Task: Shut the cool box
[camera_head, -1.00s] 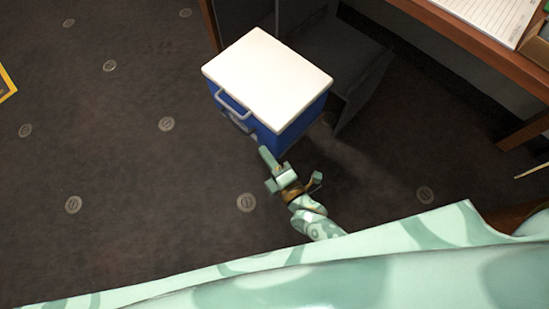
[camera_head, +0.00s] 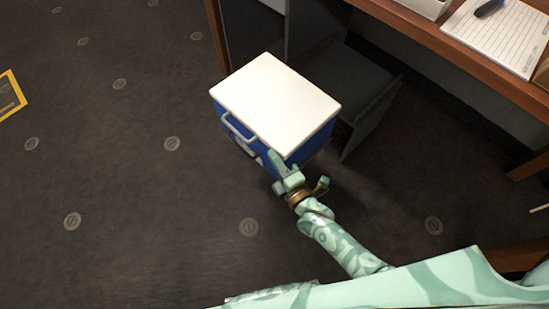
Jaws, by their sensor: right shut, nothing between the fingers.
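The cool box (camera_head: 274,104) is a blue box with a white lid and a pale grey handle on its front left side. It stands on the dark floor, in the upper middle of the view. The lid lies flat over the box, and I see no gap under it from here. My right gripper (camera_head: 276,160) is shut and empty. Its fingertips are at the near lower corner of the box, by the lid's edge; I cannot tell whether they touch. My left gripper is not in view.
A wooden desk (camera_head: 462,52) with a lined paper pad (camera_head: 497,33) and a dark pen stands at the upper right. A dark grey panel unit (camera_head: 372,112) stands just right of the box. The floor to the left is open, with a yellow-edged sign (camera_head: 10,95) at the far left.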

